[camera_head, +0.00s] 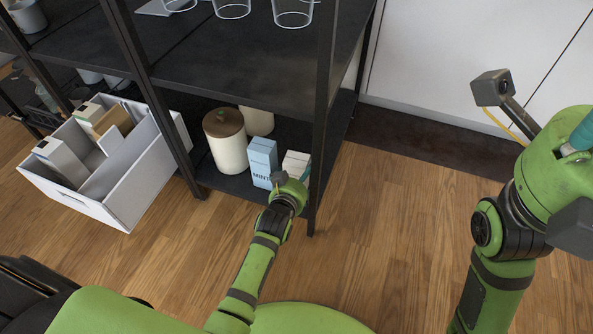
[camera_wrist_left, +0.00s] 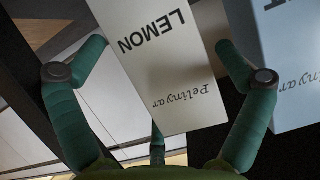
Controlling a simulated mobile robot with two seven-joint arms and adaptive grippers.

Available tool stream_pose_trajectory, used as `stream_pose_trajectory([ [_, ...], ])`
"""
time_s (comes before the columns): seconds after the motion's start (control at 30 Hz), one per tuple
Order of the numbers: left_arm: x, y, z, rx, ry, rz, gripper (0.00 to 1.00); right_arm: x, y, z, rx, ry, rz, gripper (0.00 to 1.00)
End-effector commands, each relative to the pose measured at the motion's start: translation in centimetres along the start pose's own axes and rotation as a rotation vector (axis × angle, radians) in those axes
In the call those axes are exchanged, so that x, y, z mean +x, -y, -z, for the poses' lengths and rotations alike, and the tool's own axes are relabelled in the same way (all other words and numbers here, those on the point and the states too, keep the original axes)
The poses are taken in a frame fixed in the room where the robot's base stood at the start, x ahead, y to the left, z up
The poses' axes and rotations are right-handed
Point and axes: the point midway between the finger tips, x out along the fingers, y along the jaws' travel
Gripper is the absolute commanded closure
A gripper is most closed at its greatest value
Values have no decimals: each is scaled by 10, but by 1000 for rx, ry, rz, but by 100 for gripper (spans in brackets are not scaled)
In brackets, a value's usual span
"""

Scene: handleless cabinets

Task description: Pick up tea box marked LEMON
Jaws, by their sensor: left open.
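The white tea box marked LEMON (camera_wrist_left: 160,85) stands between the two spread teal fingers of my left gripper (camera_wrist_left: 161,48) in the left wrist view. The fingers are open, one on each side of it; whether either touches it I cannot tell. In the head view, the white box (camera_head: 296,162) stands on the lower shelf at its right end. My left wrist (camera_head: 287,190) is in front of it and hides its lower part and the fingers. My right arm is at the right edge, with only a bit of a teal finger (camera_head: 581,134) showing.
A light blue MINT box (camera_head: 262,160) stands just left of the white box, and shows in the left wrist view (camera_wrist_left: 290,60). A cream canister with a brown lid (camera_head: 226,140) is further left. A black shelf post (camera_head: 321,120) stands close right. A white crate (camera_head: 125,190) holds boxes.

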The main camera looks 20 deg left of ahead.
Motion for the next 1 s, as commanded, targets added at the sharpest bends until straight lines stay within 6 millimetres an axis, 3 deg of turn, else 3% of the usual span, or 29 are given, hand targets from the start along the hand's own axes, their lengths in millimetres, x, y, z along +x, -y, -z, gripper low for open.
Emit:
stream_pose_trajectory([
  [0.27,0,-1,0,0,1,0,0,2,0,1,-1,-4,2,60],
  [0.37,0,-1,0,0,1,0,40,2,0,1,-1,-4,2,60],
  [0.4,0,-1,0,-1,1,0,48,2,0,0,-1,-4,2,60],
  [1.0,-2,1,10,0,0,0,48,0,-2,-2,3,19,-8,60],
])
